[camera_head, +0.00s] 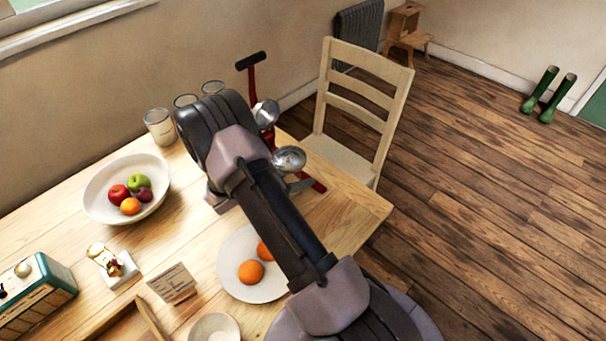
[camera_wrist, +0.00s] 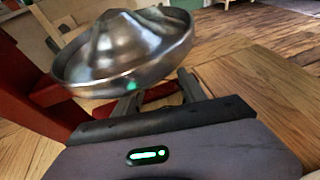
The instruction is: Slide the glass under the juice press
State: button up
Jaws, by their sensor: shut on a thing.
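The juice press has a red column (camera_head: 251,82), a black handle, and metal cups, partly covered by my arm in the head view. Its metal cone and bowl (camera_wrist: 125,50) fill the upper left of the wrist view, with a red frame beside them. My gripper (camera_wrist: 158,98) is low, just below and in front of the bowl, its fingers apart and shut on the glass. The glass itself is hardly visible; the bowl and fingers hide most of it.
Several glass containers (camera_head: 158,127) stand by the wall. A fruit bowl (camera_head: 95,201), a plate with oranges (camera_head: 232,287), a small bowl (camera_head: 214,330), a card (camera_head: 172,283) and a radio (camera_head: 40,295) are on the table. A chair (camera_head: 345,165) stands close behind the press.

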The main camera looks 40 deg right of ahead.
jog(key=o, duration=1.6)
jog(key=shift+r, duration=0.1)
